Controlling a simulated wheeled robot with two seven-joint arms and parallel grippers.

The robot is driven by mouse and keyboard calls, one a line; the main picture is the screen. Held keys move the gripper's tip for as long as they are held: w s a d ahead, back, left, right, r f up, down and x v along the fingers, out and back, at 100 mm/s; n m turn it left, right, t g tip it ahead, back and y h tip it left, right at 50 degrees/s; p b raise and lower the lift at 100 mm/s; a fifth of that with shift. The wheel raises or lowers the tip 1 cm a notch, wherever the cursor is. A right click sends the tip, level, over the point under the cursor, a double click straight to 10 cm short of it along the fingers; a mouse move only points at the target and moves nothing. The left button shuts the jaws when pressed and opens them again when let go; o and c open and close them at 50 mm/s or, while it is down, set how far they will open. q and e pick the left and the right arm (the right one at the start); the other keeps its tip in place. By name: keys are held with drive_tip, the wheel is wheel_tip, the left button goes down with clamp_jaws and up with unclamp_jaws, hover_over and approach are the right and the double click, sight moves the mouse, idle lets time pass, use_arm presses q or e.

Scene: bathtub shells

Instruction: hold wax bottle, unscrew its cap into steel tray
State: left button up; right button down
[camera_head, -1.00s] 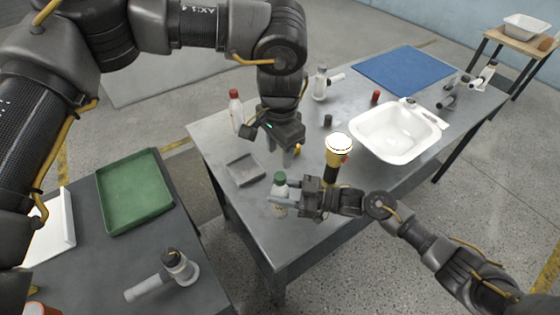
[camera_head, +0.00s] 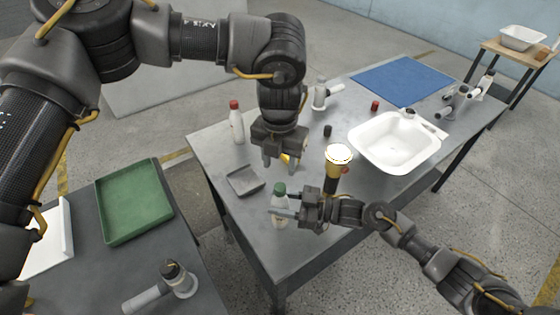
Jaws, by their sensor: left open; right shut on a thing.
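A white bottle with a green cap (camera_head: 280,206) stands upright at the front left of the metal table. My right gripper (camera_head: 284,210) comes in from the right and is shut around the bottle's body. The green cap is on the bottle. The small steel tray (camera_head: 245,181) lies on the table just behind and left of that bottle and looks empty. My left gripper (camera_head: 281,165) points down, open and empty, above the table behind the bottle and right of the tray. Another white bottle, with a red cap (camera_head: 236,122), stands farther back left.
A white basin (camera_head: 394,142), a blue mat (camera_head: 403,79), a red cap (camera_head: 375,105) and a dark cap (camera_head: 327,130) are on the table (camera_head: 320,235). A green tray (camera_head: 133,200) is on the left table.

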sight(280, 187)
use_arm(q)
drive_tip(key=m, duration=1.2)
drive_tip(key=shift+m, duration=0.4)
drive_tip(key=m, duration=0.6)
drive_tip(key=shift+s+m, duration=0.1)
drive_tip(key=shift+m, duration=0.3)
drive_tip(key=m, duration=0.5)
drive_tip(key=shift+d+f, duration=0.1)
drive_tip(key=shift+f, duration=3.95)
